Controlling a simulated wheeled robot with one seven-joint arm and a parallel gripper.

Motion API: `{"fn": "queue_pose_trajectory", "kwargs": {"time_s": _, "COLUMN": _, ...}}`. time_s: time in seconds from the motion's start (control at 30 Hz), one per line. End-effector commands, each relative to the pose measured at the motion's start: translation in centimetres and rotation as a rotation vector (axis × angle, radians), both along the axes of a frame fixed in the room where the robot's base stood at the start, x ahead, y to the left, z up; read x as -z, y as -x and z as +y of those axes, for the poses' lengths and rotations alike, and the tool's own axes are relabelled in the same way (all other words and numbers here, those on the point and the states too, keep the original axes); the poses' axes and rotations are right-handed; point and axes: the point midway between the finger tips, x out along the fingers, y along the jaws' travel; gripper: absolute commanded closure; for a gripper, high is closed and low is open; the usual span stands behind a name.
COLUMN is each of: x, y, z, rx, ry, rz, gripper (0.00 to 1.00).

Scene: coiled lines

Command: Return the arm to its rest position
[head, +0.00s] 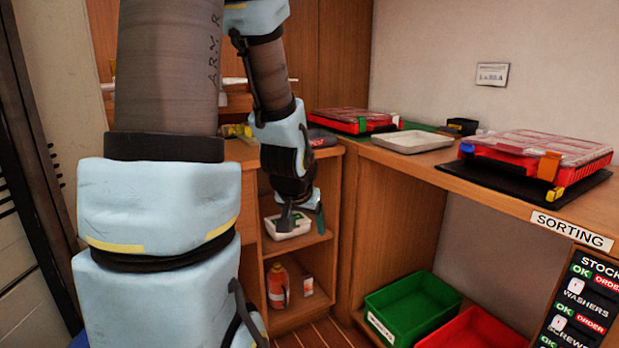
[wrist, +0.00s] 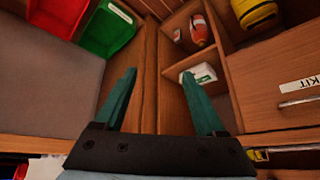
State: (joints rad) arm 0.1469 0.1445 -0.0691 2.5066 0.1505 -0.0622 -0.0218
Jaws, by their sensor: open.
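My arm is pale blue and grey and fills the left and middle of the head view. My gripper (head: 303,218) hangs at its end, pointing down in front of the shelf unit. In the wrist view my gripper (wrist: 162,100) shows two green fingers spread apart with nothing between them. In the head view a white box with a green label (head: 288,226) sits on the upper shelf behind the fingers. The same box (wrist: 198,74) shows beyond the right finger in the wrist view. I cannot tell the exact gap between fingers and shelf.
An orange bottle (head: 278,286) and a small box (head: 307,287) stand on the lower shelf. Green (head: 408,305) and red (head: 473,328) bins sit low at the right. The counter holds a white tray (head: 412,141) and red organiser cases (head: 537,153). A yellow object (wrist: 257,14) shows at upper right.

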Motion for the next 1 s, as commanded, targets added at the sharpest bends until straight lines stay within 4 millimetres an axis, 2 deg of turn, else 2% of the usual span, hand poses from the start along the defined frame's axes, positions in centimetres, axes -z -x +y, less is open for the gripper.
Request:
{"fn": "queue_pose_trajectory", "kwargs": {"time_s": 0.03, "x": 0.2, "y": 1.6, "z": 1.5, "rx": -0.047, "ry": -0.015, "rz": 0.064, "gripper": 0.28}}
{"fn": "queue_pose_trajectory", "kwargs": {"time_s": 0.1, "x": 0.5, "y": 3.9, "z": 3.0, "rx": -0.102, "ry": -0.029, "rz": 0.156, "gripper": 0.28}}
{"fn": "queue_pose_trajectory", "kwargs": {"time_s": 0.33, "x": 0.6, "y": 11.2, "z": 6.1, "rx": -0.248, "ry": -0.033, "rz": 0.428, "gripper": 0.28}}
{"fn": "queue_pose_trajectory", "kwargs": {"time_s": 0.4, "x": -1.8, "y": 10.8, "z": 5.9, "rx": -0.24, "ry": -0.035, "rz": 0.418, "gripper": 0.28}}
{"fn": "queue_pose_trajectory", "kwargs": {"time_s": 0.57, "x": -5.1, "y": 10.8, "z": 5.9, "rx": -0.238, "ry": -0.036, "rz": 0.417, "gripper": 0.28}}
{"fn": "queue_pose_trajectory", "kwargs": {"time_s": 0.8, "x": -11.3, "y": 10.8, "z": 5.9, "rx": -0.236, "ry": -0.037, "rz": 0.415, "gripper": 0.28}}
{"fn": "queue_pose_trajectory", "kwargs": {"time_s": 0.9, "x": -13.2, "y": 10.8, "z": 5.9, "rx": -0.236, "ry": -0.037, "rz": 0.415, "gripper": 0.28}}
{"fn": "queue_pose_trajectory", "kwargs": {"time_s": 1.0, "x": -14.1, "y": 10.7, "z": 5.9, "rx": -0.236, "ry": -0.037, "rz": 0.415, "gripper": 0.28}}
